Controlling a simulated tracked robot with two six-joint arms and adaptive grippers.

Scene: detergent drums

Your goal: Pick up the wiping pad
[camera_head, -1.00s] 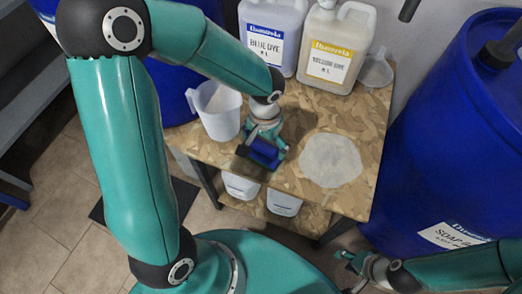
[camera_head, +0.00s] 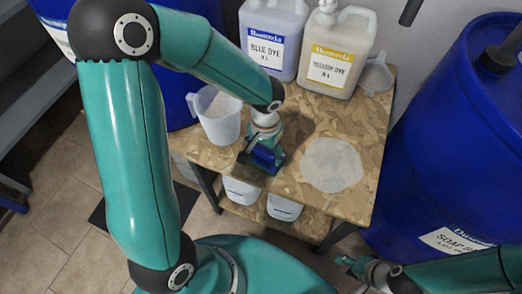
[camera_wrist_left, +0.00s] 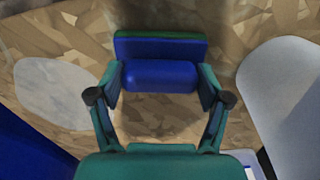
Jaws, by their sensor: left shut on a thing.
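The wiping pad (camera_head: 264,157) is a blue block with a green layer along one side, over the front part of the wooden table in the head view. It also shows in the left wrist view (camera_wrist_left: 160,72). My left gripper (camera_head: 266,147) is shut on the pad, with a finger against each end of the blue block, as the left wrist view (camera_wrist_left: 160,84) shows. I cannot tell whether the pad touches the tabletop. My right gripper (camera_head: 353,265) is low at the right, away from the pad; its finger opening is unclear.
A white jug (camera_head: 218,117) stands close left of the pad. A pale round patch (camera_head: 331,165) lies to its right. Blue dye (camera_head: 272,35) and yellow dye (camera_head: 338,52) containers and a funnel (camera_head: 376,74) stand behind. A large blue drum (camera_head: 455,130) is right of the table (camera_head: 290,115).

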